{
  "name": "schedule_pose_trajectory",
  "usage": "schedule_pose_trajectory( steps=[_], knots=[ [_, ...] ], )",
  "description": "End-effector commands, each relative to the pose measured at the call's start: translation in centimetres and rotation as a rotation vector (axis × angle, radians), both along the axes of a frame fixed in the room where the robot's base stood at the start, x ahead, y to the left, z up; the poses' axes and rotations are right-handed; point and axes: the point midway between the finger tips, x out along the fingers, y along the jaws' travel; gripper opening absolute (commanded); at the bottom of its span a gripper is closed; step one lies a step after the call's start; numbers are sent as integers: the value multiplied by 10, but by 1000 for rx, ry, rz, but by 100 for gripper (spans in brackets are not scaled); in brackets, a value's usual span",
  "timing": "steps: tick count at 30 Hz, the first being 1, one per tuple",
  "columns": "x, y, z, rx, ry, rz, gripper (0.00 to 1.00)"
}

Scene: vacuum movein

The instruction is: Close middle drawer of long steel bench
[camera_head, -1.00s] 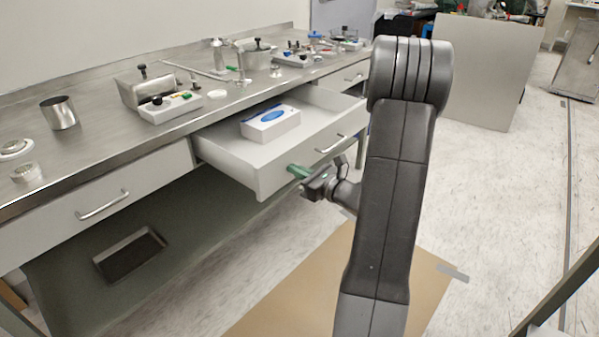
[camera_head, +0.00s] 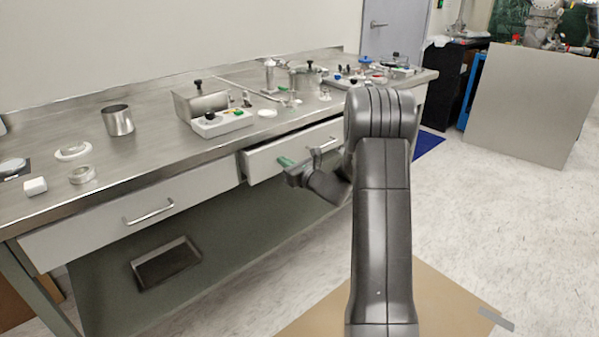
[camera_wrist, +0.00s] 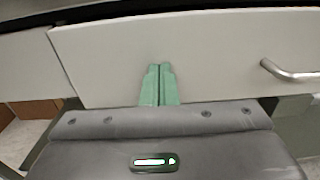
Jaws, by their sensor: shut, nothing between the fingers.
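The long steel bench (camera_head: 150,160) runs along the wall with a row of drawers under its top. Its middle drawer (camera_head: 262,166) stands out a little from the bench front; its inside hardly shows. In the wrist view, the drawer's white front (camera_wrist: 200,50) fills the upper part, with its bar handle (camera_wrist: 285,72) at the right. My gripper (camera_head: 284,162) has its green fingers together and empty, at the left part of the drawer front. In the wrist view, the fingertips (camera_wrist: 159,68) point at that front, at or very near it; exact contact is hard to tell.
The left drawer (camera_head: 150,205) is shut. A metal tray (camera_head: 165,263) lies below the bench. A steel cup (camera_head: 118,120) and a white switch box (camera_head: 218,122) stand on top. A large grey panel (camera_head: 530,105) stands at the right.

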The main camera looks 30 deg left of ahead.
Motion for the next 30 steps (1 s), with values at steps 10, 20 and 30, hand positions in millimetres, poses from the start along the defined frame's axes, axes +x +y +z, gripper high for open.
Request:
schedule_pose_trajectory(
  steps=[10,20,30],
  knots=[
    [12,32,0,1,-1,0,0],
    [14,36,3,4,-4,-1,0],
    [15,28,4,6,-4,-3,0]
  ],
)
